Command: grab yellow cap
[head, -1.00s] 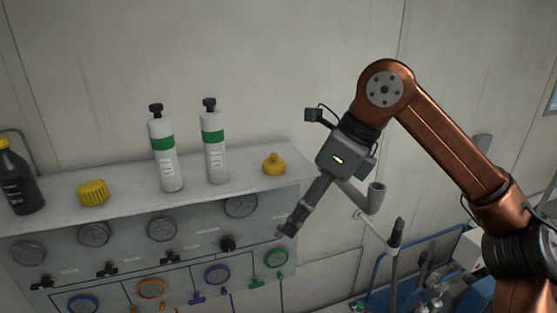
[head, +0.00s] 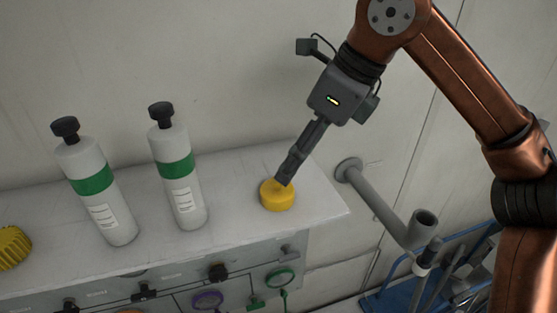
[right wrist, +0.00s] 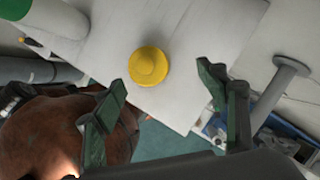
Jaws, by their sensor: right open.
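A round yellow cap (head: 277,196) with a raised centre sits on the right end of the panel's top ledge. It also shows in the right wrist view (right wrist: 148,66), within the gap between the fingers and nearer the left one. My right gripper (head: 284,181) is open, and its fingertips point down at this cap from above right, overlapping its top in the head view. I cannot tell whether they touch it. Its spread fingers show in the right wrist view (right wrist: 162,78). A second yellow piece (head: 12,249), ribbed, lies at the left edge. My left gripper is not in view.
Two white bottles with green bands, one left (head: 103,190) and one nearer (head: 180,175) the cap, stand on the ledge (head: 235,225). A grey wall pipe (head: 375,200) juts out to the right. The ledge ends just right of the cap.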

